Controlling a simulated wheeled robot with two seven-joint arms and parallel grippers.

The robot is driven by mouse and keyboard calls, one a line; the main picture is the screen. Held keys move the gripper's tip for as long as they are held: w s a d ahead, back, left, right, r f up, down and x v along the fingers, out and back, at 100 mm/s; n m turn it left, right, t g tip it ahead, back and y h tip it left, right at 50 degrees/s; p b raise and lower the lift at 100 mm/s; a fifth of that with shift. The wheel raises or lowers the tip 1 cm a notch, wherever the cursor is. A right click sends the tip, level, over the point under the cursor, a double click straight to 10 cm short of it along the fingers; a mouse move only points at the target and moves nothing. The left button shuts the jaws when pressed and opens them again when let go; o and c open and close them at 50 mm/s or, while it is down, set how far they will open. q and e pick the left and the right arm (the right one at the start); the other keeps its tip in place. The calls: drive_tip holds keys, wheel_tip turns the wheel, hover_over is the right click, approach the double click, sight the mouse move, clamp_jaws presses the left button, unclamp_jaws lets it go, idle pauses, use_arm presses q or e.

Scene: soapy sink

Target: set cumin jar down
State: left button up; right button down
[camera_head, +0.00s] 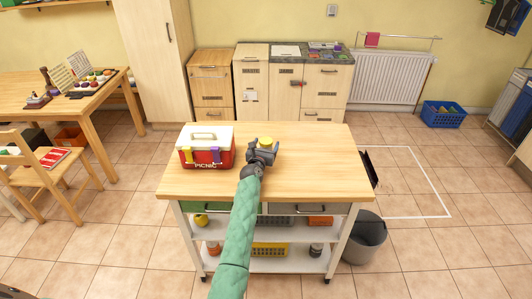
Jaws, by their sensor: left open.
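A small jar with a yellow lid (266,140), which I take for the cumin jar, shows at my left gripper, on or just above the wooden top of the trolley (310,165). Its body is mostly hidden by the gripper. My left gripper (263,152) is open, with its fingers at the jar. I cannot tell whether they touch it, or whether the jar rests on the wood. My left arm in its green sleeve reaches up from the bottom edge. My right gripper is not in view.
A red picnic cooler (207,148) with a white lid stands left of the gripper on the trolley top. The right half of the top is clear. Shelves below hold a yellow basket (270,249) and jars. A grey bucket (366,240) stands on the floor at right.

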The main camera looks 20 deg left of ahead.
use_arm(q)
drive_tip(key=shift+w, duration=0.1)
drive_tip(key=c, duration=1.2)
drive_tip(key=shift+r, duration=0.1)
